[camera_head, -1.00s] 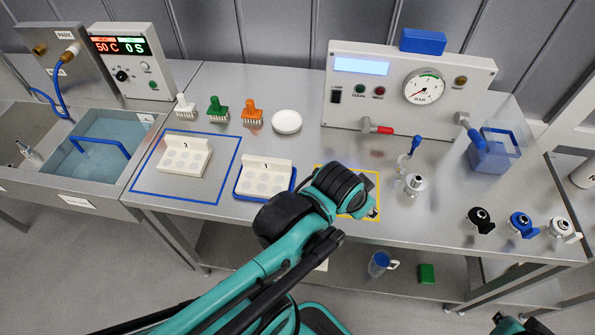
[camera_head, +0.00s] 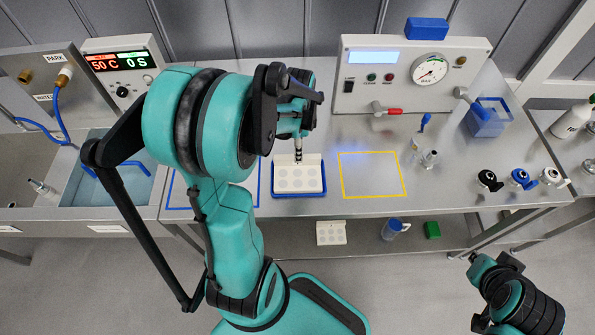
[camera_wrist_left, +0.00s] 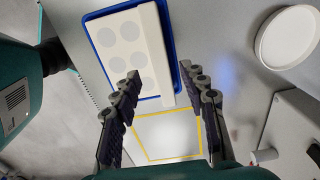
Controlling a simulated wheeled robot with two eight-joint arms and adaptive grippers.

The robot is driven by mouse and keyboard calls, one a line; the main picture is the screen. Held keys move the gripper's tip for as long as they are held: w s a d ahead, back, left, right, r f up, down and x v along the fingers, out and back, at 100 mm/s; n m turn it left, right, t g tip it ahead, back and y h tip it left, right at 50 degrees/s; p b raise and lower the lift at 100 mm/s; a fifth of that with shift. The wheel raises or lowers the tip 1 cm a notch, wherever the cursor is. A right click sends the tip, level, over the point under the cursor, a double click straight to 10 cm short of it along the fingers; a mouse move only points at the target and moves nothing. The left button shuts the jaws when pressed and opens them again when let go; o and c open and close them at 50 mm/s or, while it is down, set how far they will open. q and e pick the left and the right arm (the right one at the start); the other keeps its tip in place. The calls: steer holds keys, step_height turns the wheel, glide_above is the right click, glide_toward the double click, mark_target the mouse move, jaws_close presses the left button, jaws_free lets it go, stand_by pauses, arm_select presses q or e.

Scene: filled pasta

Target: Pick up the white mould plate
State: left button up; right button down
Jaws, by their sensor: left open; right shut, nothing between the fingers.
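A white mould plate (camera_head: 308,181) with round cavities lies in a blue tray (camera_head: 287,194) on the steel bench. In the left wrist view the plate (camera_wrist_left: 109,22) and tray (camera_wrist_left: 91,15) lie ahead of my left gripper (camera_wrist_left: 160,72). That gripper is open, with nothing visibly held between its fingers. In the head view it (camera_head: 298,150) hangs over the plate's back edge; I cannot tell whether it touches. Another white plate (camera_head: 331,233) lies on the lower shelf. My right gripper (camera_head: 473,258) is shut and empty, in front of the bench at the lower right.
A yellow outlined square (camera_head: 372,176) on the bench is empty. The control box with gauge (camera_head: 385,75) stands behind. Black, blue and white fittings (camera_head: 522,179) stand at the right. My left arm hides much of the blue outlined area. A white round dish (camera_wrist_left: 288,36) lies nearby.

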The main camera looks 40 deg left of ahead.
mark_target(298, 173)
arm_select(q)
step_height(298, 173, down, 6)
steer(key=shift+a+r+b, duration=0.15)
steer(key=shift+b, duration=0.85)
steer(key=shift+s, duration=0.1)
steer(key=shift+c, duration=0.4)
jaws_close()
